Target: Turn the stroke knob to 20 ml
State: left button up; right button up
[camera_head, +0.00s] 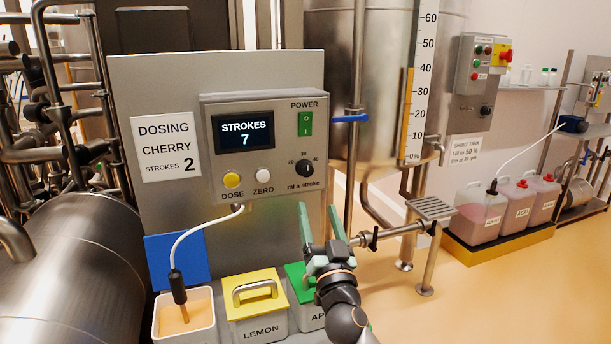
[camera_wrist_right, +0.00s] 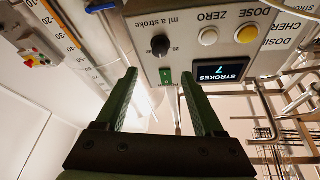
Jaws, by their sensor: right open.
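The stroke knob (camera_head: 305,168) is a small black round dial at the lower right of the grey dosing panel (camera_head: 222,170), above the words "ml a stroke". In the right wrist view the knob (camera_wrist_right: 160,46) appears beyond and between the two fingertips (camera_wrist_right: 158,76). My left gripper is not in view.
The panel has a display (camera_head: 245,134) reading STROKES 7, a green power switch (camera_head: 306,124), a yellow dose button (camera_head: 232,180) and a white zero button (camera_head: 264,175). A blue-handled valve pipe (camera_head: 352,118) stands to the right. Lidded bins, including LEMON (camera_head: 257,308), stand below.

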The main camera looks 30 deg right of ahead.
aim_at(307, 172)
jog(key=p+x, duration=0.2)
jog(key=x, duration=0.8)
jog(key=shift+w+d+r+p, duration=0.2)
jog(key=shift+w+p, duration=0.1)
jog(key=shift+w, duration=0.2)
jog(key=shift+c, duration=0.2)
jog(key=shift+f, duration=0.1)
grip_shut()
